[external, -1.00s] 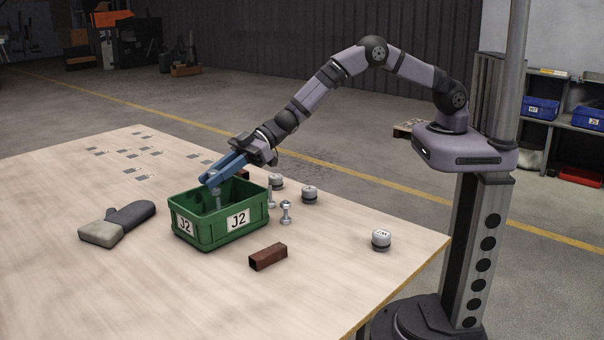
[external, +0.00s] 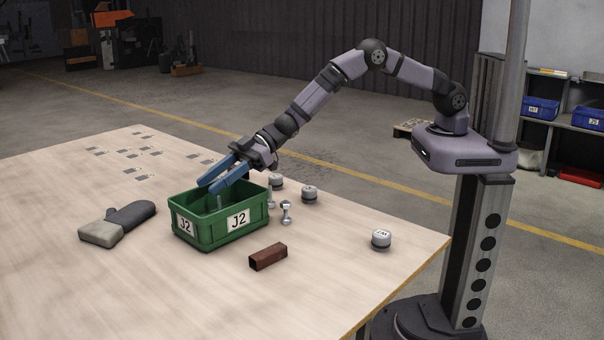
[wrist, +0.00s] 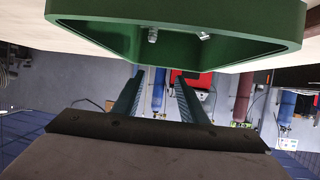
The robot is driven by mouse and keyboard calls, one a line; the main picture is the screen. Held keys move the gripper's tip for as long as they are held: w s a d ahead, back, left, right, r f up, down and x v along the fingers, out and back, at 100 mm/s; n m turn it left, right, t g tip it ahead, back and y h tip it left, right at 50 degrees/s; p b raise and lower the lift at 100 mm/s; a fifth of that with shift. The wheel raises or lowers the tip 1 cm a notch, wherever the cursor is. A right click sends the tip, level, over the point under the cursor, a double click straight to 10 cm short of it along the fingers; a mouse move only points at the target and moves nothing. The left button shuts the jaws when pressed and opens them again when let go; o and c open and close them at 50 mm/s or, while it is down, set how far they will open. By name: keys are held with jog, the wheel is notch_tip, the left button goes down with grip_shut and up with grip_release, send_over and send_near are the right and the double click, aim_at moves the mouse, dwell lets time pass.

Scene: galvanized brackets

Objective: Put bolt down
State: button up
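My gripper (external: 208,187) is open and empty, its two blue fingers spread over the far left part of the green crate (external: 205,235) labelled J2. A grey bolt (external: 219,202) stands inside the crate, below and apart from the fingers; its lower part is hidden by the crate wall. In the wrist view the crate (wrist: 120,40) fills the top, with two metal bolt ends (wrist: 153,35) showing inside. The open fingers (wrist: 158,74) have nothing between them there. Another bolt (external: 286,212) stands on the table right of the crate, with one more (external: 270,198) partly hidden beside it.
White-lidded round pots (external: 309,194) stand right of the crate, one (external: 381,240) near the table's right edge. A brown square tube (external: 268,257) lies in front. A grey glove (external: 117,224) lies left. Flat grey pieces (external: 135,155) lie at the back. The front-left table is clear.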

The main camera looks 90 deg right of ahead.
jog(key=v, duration=0.8)
jog(key=r+v, duration=0.1)
jog(key=v, duration=0.3)
jog(key=shift+r+b, duration=0.2)
jog(key=shift+b, duration=0.15)
